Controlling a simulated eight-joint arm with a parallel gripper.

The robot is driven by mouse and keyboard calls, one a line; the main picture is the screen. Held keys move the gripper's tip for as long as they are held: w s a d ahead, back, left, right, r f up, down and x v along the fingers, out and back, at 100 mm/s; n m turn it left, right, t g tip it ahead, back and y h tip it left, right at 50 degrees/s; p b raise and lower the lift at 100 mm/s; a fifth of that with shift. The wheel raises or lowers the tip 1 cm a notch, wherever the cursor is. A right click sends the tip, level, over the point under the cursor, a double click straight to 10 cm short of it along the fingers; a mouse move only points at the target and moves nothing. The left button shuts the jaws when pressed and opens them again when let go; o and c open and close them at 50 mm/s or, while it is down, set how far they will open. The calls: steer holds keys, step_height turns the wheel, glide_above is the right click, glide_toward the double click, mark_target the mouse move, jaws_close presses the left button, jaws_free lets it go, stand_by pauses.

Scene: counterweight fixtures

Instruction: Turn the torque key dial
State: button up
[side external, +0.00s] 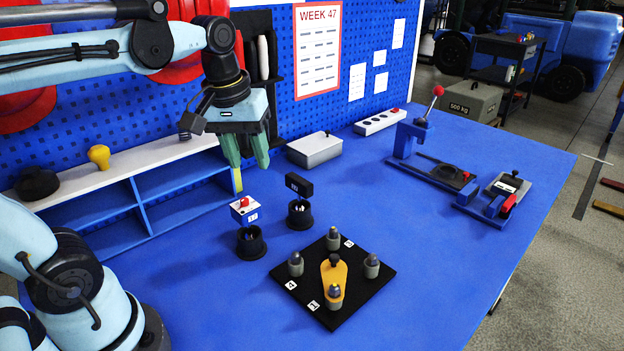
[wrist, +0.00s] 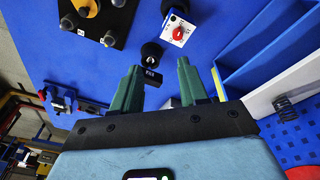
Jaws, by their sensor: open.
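A small white and blue box with a red dial (side external: 244,204) sits on a black round stand (side external: 250,245), left of the middle of the blue table. I take it for the torque key dial; its white face and red knob (wrist: 179,33) also show at the top of the wrist view. A second stand beside it carries a black block (side external: 298,185), seen near the fingertips in the wrist view (wrist: 153,77). My gripper (side external: 247,163) has green fingers pointing down, open and empty. It hangs above and behind the two stands, apart from the dial.
A black board (side external: 300,270) with several grey posts and an orange lever (side external: 333,275) lies in front. A blue and white shelf (side external: 185,178) stands behind left. A grey box (side external: 314,150) is at the back, blue clamp fixtures (side external: 432,165) to the right. The front right table is clear.

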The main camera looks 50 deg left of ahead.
mark_target(244, 199)
steer(key=shift+s+a+f+n+g, duration=0.1)
steer(key=shift+a+f+n+g, duration=0.45)
steer(key=shift+f, duration=0.9)
steer(key=shift+a+f+n+g, duration=0.25)
steer(key=shift+f+n, duration=0.45)
steer(key=shift+f, duration=0.7)
steer(key=shift+s+a+f+n+g, duration=0.1)
steer(key=shift+a+f+n+g, duration=0.4)
steer(key=shift+f, duration=0.95)
steer(key=shift+d, duration=0.15)
steer(key=shift+c, duration=0.3)
jaws_close()
